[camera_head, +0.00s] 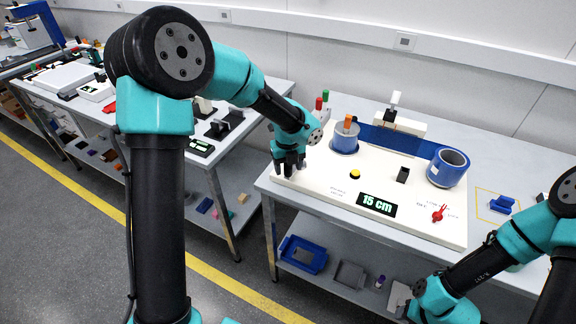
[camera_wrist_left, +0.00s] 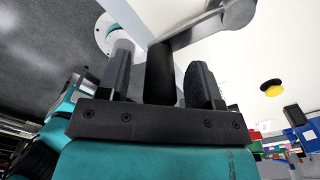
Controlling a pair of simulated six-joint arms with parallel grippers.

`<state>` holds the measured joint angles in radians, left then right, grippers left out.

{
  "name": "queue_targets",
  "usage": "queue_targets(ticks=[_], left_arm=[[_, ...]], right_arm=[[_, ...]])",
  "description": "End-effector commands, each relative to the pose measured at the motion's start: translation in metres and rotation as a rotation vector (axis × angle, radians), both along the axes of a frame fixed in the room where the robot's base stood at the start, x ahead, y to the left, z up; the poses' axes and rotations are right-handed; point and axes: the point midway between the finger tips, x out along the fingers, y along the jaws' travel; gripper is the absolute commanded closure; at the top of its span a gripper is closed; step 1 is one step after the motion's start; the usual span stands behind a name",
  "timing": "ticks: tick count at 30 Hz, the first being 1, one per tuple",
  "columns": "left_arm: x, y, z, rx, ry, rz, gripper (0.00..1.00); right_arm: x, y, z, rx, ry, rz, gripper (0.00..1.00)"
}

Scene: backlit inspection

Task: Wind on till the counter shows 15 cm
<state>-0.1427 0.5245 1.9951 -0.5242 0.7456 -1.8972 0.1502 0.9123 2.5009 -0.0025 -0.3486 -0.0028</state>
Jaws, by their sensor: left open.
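My left gripper (camera_head: 289,168) is at the board's left end, pointing down. In the left wrist view its two fingers (camera_wrist_left: 160,85) are open on either side of a black upright grip (camera_wrist_left: 160,70). A grey crank arm (camera_wrist_left: 205,30) runs from above that grip; I cannot tell whether the fingers touch it. A grey-blue drum (camera_head: 344,142) with an orange knob and a blue roll (camera_head: 447,170) stand on the board, with blue band (camera_head: 392,138) between them.
A yellow button (camera_head: 355,174), a black block (camera_head: 403,175) and a red lever (camera_head: 439,213) are on the white board (camera_head: 320,185). A blue piece (camera_head: 501,204) lies in a yellow outline at right. My right arm is at lower right; its gripper does not show.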

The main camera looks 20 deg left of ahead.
Motion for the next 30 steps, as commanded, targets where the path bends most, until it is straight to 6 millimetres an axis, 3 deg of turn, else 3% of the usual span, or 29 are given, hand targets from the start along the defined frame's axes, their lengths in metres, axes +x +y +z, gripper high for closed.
queue_targets(ticks=[30], left_arm=[[0.0, 0.0, 0.075, 0.0, -0.003, 0.0, 0.4]], right_arm=[[0.0, 0.0, 0.0, 0.0, 0.0, 0.0, 0.56]])
